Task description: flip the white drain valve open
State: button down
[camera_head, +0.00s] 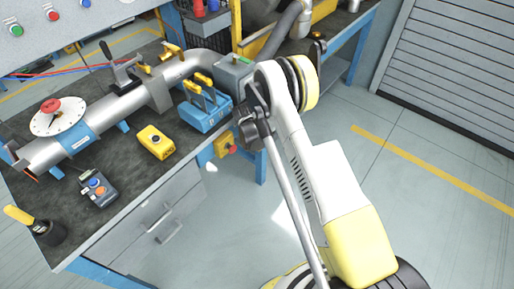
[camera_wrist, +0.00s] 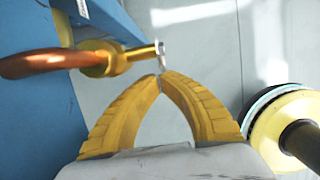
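In the wrist view, a brass valve body (camera_wrist: 105,60) sits on the end of a copper pipe (camera_wrist: 40,63) beside a blue surface. A small pale lever (camera_wrist: 162,62) hangs down at the valve's right end. My gripper (camera_wrist: 161,78) has two yellow fingers whose tips meet just at the lever's lower end. The fingers look shut, with an empty arch between them. Whether the tips touch the lever is not clear. In the head view, my arm covers the area around the bench's right end, and neither the fingers nor the valve can be made out.
The dark bench (camera_head: 115,215) carries a grey blower pipe (camera_head: 112,112), a dial (camera_head: 58,116), a blue block with yellow levers (camera_head: 204,116), a yellow button box (camera_head: 156,141) and a control box (camera_head: 97,188). A yellow box with a red button (camera_head: 225,146) hangs on the front. Floor is free at right.

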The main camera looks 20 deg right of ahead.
dwell(0.3)
jog(key=v, duration=1.2)
